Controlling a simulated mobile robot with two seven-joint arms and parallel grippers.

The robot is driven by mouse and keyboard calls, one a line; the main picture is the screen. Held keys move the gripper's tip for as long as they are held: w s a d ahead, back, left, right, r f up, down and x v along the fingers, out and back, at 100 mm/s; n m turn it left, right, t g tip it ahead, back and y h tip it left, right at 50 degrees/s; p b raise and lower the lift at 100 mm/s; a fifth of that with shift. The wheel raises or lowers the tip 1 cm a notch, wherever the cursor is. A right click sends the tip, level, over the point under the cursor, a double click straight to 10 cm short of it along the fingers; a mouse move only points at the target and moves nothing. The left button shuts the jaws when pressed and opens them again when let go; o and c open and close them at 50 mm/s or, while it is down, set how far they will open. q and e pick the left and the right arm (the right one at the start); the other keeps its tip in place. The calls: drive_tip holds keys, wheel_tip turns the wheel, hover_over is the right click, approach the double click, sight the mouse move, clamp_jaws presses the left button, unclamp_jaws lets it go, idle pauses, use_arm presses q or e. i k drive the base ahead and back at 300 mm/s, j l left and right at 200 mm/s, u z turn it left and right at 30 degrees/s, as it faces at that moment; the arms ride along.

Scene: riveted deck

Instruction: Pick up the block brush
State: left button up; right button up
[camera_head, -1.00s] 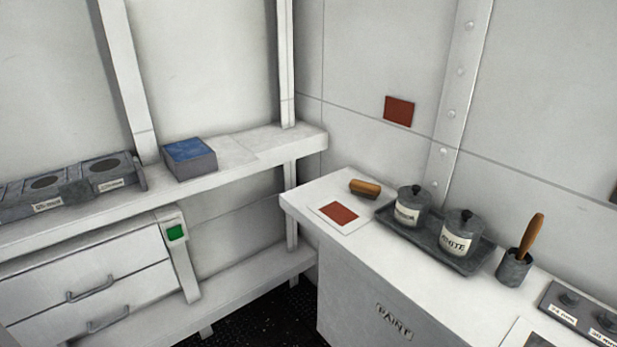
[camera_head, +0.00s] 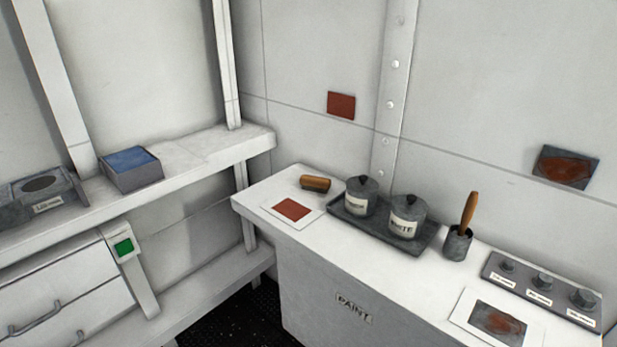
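A short, rounded brown wooden piece with a dark end, which looks like the block brush (camera_head: 316,183), lies on the white counter (camera_head: 290,239) near its back left corner. It is behind the card with a red-brown square (camera_head: 292,209) and left of the tray with lidded pots. Its bristles cannot be made out. A different tool with an upright wooden handle (camera_head: 469,212) stands in a grey cup (camera_head: 457,244) farther right. Neither of my grippers is in view.
Two lidded pots (camera_head: 361,197) stand on a dark tray (camera_head: 424,246). A rack of labelled knobbed weights (camera_head: 541,285) and a stained card (camera_head: 497,322) are at the right. A shelf at left holds a blue-topped box (camera_head: 131,169). The counter's front left corner is bare.

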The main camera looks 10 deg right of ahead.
sight(319, 184)
drive_tip(key=i+j, duration=0.2)
drive_tip(key=j, duration=0.15)
drive_tip(key=i+j, duration=0.45)
drive_tip(key=j, duration=0.25)
drive_tip(key=i+j+z, duration=0.1)
drive_tip(key=i+j, duration=0.15)
drive_tip(key=j, duration=0.1)
